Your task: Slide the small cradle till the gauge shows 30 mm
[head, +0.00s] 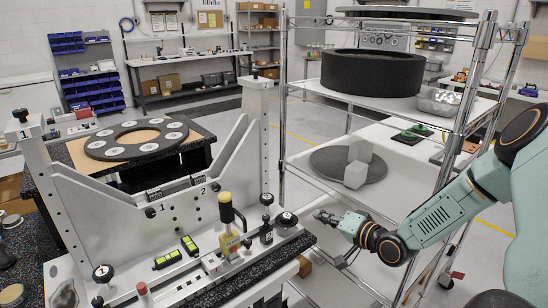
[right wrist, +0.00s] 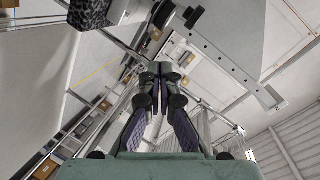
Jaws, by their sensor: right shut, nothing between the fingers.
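The white fixture (head: 180,222) stands at the front left, with a V-shaped upper frame between two uprights. On its front ledge is a black-stemmed part with a yellow top (head: 225,200), and a yellow block (head: 228,243) at its foot. A small light block (head: 211,264) sits just left of it. I cannot tell surely which part is the small cradle or the gauge, and no reading is legible. My right gripper (head: 324,216) is shut and empty, right of the ledge and apart from it. In the right wrist view its fingers (right wrist: 160,70) are together. My left gripper is out of view.
A wire-post rack (head: 445,150) with a black ring (head: 372,73) stands behind my right arm. A dark table with a perforated ring (head: 137,138) is behind the fixture.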

